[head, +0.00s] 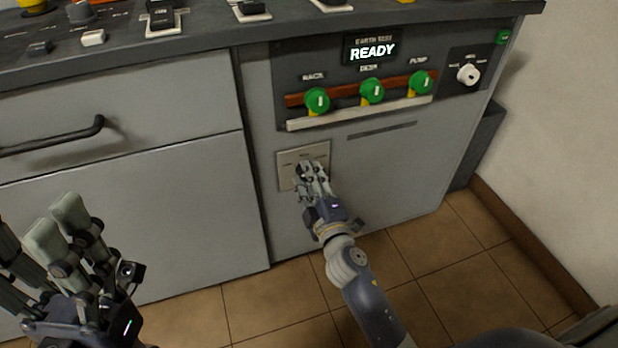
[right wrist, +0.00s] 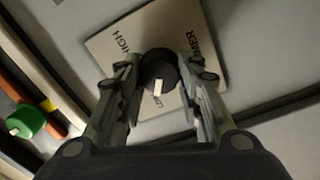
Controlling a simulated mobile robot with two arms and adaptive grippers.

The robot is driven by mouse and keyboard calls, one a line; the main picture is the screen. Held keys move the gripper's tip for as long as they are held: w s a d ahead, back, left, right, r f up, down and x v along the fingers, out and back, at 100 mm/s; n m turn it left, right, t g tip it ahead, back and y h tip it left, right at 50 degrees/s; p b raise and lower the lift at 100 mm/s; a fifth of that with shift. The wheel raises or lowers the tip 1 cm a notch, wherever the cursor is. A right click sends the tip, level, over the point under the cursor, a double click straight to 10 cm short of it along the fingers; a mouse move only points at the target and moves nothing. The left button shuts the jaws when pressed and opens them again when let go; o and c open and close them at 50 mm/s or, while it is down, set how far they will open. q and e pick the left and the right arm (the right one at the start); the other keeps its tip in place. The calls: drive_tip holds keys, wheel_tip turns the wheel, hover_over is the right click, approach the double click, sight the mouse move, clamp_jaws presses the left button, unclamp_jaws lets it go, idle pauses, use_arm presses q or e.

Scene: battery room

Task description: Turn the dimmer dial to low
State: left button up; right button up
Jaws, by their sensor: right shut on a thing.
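The dimmer plate (head: 288,157) is a pale square on the grey cabinet front, below the control panel; it also shows in the right wrist view (right wrist: 205,75). The dark round dial (right wrist: 157,66) sits on it, with a white pointer toward the bottom of that picture. HIGH is readable at the dial's upper left; a lower label near the pointer is too small to read surely. My right gripper (head: 304,178) is shut on the dial, fingers on both sides (right wrist: 158,80). My left gripper (head: 45,232) is open and empty at lower left, apart from the cabinet.
Above the plate, a panel holds three green knobs (head: 371,91) over a white rail (head: 360,114), a lit READY display (head: 373,50) and a white knob (head: 468,75). A drawer handle (head: 55,140) sticks out at left. Switches stand on the worktop. The tiled floor (head: 440,285) looks clear.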

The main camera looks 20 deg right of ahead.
drive_tip(key=shift+f+n, duration=0.1)
drive_tip(key=shift+n, duration=0.3)
drive_tip(key=o, duration=1.1)
drive_tip(key=shift+c, duration=0.2)
drive_tip(key=s, duration=0.7)
drive_tip(key=shift+s, duration=0.3)
